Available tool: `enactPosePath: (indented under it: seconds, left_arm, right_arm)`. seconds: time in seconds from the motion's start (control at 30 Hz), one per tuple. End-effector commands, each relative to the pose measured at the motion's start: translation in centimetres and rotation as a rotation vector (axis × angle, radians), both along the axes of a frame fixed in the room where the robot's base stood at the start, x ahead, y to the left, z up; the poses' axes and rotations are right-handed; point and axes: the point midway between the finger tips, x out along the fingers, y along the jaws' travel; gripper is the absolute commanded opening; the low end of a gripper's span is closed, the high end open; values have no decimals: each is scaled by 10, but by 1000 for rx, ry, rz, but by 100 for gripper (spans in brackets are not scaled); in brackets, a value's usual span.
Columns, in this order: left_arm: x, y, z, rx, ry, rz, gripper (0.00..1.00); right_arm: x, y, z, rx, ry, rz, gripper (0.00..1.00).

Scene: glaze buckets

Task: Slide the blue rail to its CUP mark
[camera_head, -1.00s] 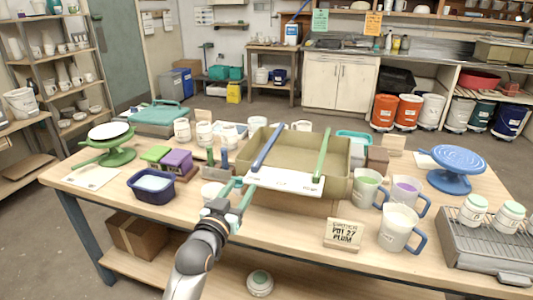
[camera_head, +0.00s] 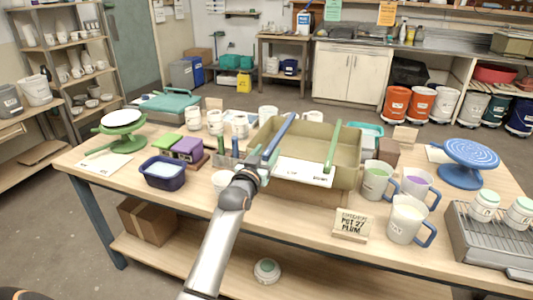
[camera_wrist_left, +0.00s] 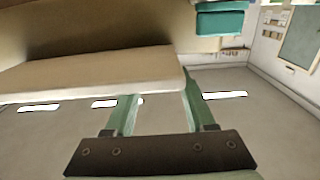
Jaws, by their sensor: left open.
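The blue rail (camera_head: 280,136) lies across the tan box (camera_head: 262,131), slanting from the front rim toward the back. A green rail (camera_head: 332,150) lies across the box to its right. A white card with small dark marks (camera_head: 303,172) sits at the box's front; its lettering is too small to read. My left gripper (camera_head: 262,169) is open at the near end of the blue rail; I cannot tell whether it touches. In the left wrist view its green fingers (camera_wrist_left: 160,105) are apart, beside a pale beige slab. My right gripper is not in view.
A blue turntable (camera_head: 470,155) and a grey rack (camera_head: 490,240) are at the far right.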

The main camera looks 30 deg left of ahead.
Motion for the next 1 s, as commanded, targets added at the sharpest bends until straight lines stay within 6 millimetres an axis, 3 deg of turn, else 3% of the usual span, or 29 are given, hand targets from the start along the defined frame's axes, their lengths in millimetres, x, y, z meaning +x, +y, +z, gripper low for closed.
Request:
enactPosePath:
  seconds: [0.27, 0.73, 1.0]
  left_arm:
    - [1, 0, 0, 1, 0, 0, 53]
    - [0, 0, 0, 0, 0, 0, 0]
    - [0, 0, 0, 0, 1, 0, 0]
  right_arm:
    - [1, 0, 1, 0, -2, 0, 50]
    - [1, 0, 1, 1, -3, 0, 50]
    - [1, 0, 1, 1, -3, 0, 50]
